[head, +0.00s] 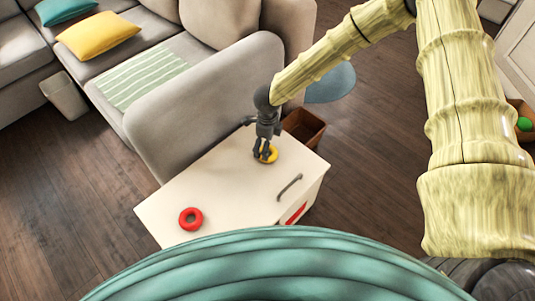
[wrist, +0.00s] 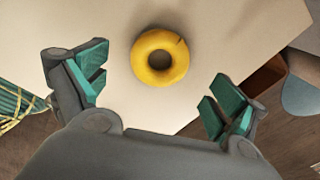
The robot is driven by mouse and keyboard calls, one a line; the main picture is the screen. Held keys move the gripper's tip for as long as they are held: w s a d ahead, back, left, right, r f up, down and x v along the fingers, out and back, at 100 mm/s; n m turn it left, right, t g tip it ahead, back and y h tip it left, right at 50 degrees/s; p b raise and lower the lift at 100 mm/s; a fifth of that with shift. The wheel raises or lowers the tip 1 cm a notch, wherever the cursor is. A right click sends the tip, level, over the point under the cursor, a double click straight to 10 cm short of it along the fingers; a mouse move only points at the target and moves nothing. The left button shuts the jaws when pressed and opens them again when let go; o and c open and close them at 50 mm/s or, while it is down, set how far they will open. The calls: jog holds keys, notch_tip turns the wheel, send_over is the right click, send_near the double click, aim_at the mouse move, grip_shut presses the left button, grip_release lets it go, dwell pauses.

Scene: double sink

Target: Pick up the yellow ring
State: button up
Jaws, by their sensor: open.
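The yellow ring (head: 271,154) lies flat on the pale cabinet top, near its far end, partly hidden by my gripper in the head view. In the wrist view the whole yellow ring (wrist: 159,55) shows, with its dark centre hole. My gripper (head: 263,152) points down above the ring. In the wrist view my gripper (wrist: 160,95) is open, its teal-padded fingers spread wide to left and right. The ring sits between them sideways and a little beyond them in the picture. Nothing is held. The remaining height above the ring is hard to tell.
The pale cabinet (head: 225,190) also carries a red ring (head: 191,219) at its near left and a dark handle (head: 289,187) at the right. A grey sofa (head: 210,95) stands close behind. A brown box (head: 304,128) is beside the cabinet's far end.

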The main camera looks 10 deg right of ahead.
aim_at(274, 155)
notch_tip(274, 155, down, 4)
jog(key=shift+f+b, duration=0.25)
jog(key=shift+b, duration=0.15)
jog(key=c, duration=1)
